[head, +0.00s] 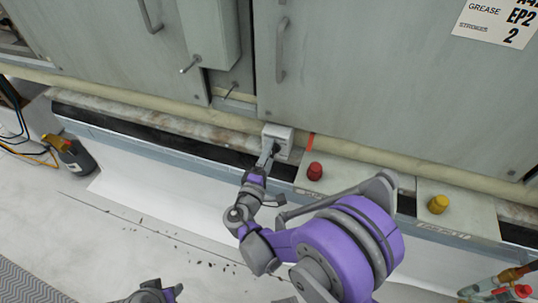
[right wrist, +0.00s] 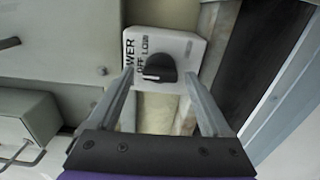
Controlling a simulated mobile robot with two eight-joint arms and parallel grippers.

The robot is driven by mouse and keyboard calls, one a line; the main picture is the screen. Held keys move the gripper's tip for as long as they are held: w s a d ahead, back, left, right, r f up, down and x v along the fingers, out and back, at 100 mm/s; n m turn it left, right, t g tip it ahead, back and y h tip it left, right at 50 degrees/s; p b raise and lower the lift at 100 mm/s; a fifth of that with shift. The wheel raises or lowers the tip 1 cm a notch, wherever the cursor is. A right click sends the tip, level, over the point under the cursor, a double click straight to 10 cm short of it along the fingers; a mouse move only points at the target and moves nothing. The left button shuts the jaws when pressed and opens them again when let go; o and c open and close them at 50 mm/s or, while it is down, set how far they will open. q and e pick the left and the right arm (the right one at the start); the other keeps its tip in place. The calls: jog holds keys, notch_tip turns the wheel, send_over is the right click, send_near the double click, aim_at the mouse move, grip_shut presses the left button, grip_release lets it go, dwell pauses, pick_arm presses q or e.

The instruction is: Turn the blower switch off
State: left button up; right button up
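The blower switch is a small white box (head: 283,136) on the ledge below the large grey cabinet. In the right wrist view the box (right wrist: 185,45) carries partly readable lettering, with "WER", "OFF" and "LOW" visible, and a round black knob (right wrist: 158,68) with a pale mark on its lower left. I cannot tell which setting the mark points to. My right gripper (head: 268,156) is at the box; in the right wrist view its open fingers (right wrist: 159,76) stand either side of the knob, with gaps visible. Part of my left arm shows at the bottom of the head view; its fingers are not visible.
The cabinet (head: 370,80) has handles and rods. A red knob (head: 314,171) and a yellow knob (head: 438,204) stand on the ledge to the right. A dark bottle (head: 72,157) is at the left, other items at lower right. The lower left floor is mostly clear.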

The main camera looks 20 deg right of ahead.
jog(key=v, duration=1.1)
jog(key=shift+w+d, duration=0.1)
dwell(0.4)
